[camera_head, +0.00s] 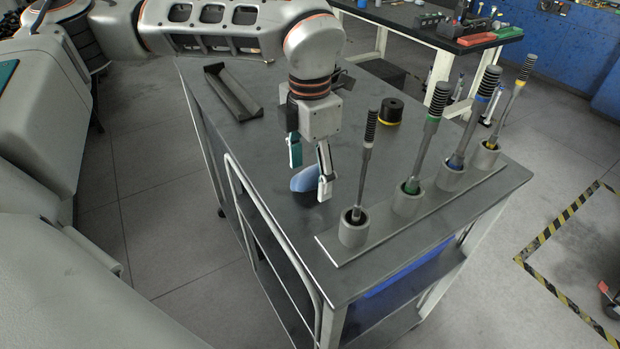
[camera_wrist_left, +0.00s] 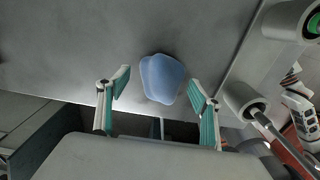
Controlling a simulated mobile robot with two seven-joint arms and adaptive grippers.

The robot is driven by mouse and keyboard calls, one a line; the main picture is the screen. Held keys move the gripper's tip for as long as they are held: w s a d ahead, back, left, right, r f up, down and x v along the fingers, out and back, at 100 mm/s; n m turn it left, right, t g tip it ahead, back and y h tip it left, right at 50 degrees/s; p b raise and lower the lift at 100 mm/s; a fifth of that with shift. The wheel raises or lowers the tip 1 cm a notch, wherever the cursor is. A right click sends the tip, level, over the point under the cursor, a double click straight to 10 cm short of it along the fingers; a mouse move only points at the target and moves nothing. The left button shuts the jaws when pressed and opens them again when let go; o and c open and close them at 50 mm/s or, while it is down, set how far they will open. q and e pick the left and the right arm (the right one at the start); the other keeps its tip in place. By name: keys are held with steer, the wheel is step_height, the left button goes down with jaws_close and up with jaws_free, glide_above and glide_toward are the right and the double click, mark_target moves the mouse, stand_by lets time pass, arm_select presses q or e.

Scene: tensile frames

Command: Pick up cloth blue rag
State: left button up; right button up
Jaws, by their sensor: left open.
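The blue rag (camera_head: 304,180) lies on the grey top of the metal cart (camera_head: 262,150), partly hidden behind my left gripper's fingers in the head view. My left gripper (camera_head: 310,176) points down over it, open and empty. In the left wrist view the rag (camera_wrist_left: 162,78) is a small rounded light-blue cloth, between and just ahead of the two spread fingertips of my left gripper (camera_wrist_left: 162,86). The fingers look apart from the cloth. My right gripper is in neither view.
A holder rail (camera_head: 375,238) with several upright rods in grey cups stands at the cart's right edge, near the gripper. A dark tray (camera_head: 232,95) and a black-and-yellow roll (camera_head: 390,112) lie farther back. A workbench (camera_head: 425,28) stands behind.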

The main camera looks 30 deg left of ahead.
arm_select(q)
steer(key=c, duration=1.2)
steer(key=shift+o, duration=0.2)
